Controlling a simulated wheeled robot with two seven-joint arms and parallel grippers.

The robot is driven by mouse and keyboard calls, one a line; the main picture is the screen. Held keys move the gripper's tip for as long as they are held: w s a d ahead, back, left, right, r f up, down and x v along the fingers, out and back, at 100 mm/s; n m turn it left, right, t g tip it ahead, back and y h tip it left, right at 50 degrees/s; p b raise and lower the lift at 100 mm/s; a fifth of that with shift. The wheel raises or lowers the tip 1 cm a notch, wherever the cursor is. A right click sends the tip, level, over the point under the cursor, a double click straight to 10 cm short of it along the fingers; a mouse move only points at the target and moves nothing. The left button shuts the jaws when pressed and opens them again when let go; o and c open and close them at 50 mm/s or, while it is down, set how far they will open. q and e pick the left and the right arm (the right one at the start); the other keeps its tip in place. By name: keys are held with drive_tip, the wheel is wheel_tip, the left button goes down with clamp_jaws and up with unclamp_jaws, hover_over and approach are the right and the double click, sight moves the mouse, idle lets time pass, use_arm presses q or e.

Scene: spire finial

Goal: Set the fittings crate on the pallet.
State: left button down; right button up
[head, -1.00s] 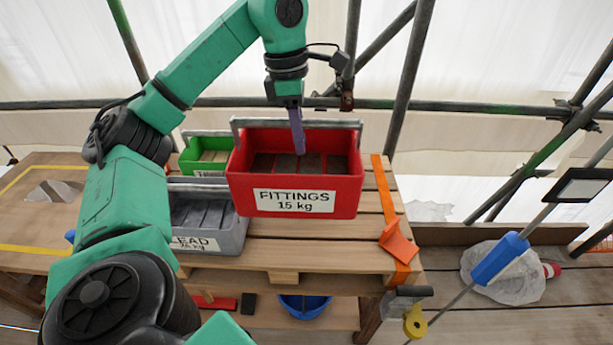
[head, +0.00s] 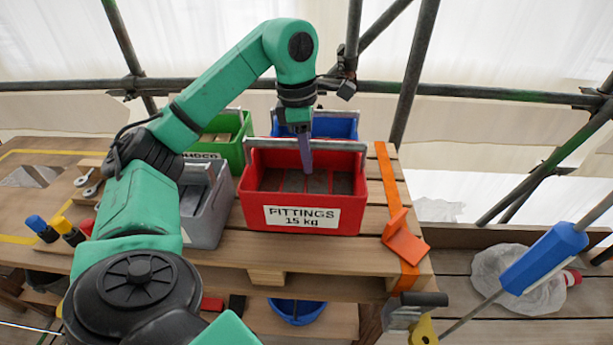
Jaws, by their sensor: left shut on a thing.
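The red fittings crate (head: 350,218), labelled "FITTINGS 15 kg", is upright at the front middle of the wooden pallet (head: 330,258). Dark pieces lie inside it. My left gripper (head: 305,155) comes down from above and is shut on the crate's grey handle bar (head: 345,146). The purple fingers reach below the bar. The crate's base is at or just above the pallet boards; I cannot tell if it touches. My right gripper is not in view.
A grey crate (head: 205,228) stands close left, a green crate (head: 233,125) and a blue crate (head: 345,127) behind. An orange strap (head: 388,180) and orange corner piece (head: 404,240) lie to the right. Scaffold poles (head: 480,93) cross behind. A blue sleeve (head: 543,258) on a rod is at right.

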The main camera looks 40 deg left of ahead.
use_arm(q)
drive_tip(key=shift+f, duration=0.55)
drive_tip(key=f, duration=0.3)
drive_tip(key=shift+s+f, duration=0.2)
drive_tip(key=shift+w+f, duration=0.15)
drive_tip(key=c, duration=0.7)
unclamp_jaws()
drive_tip(key=shift+c, duration=0.2)
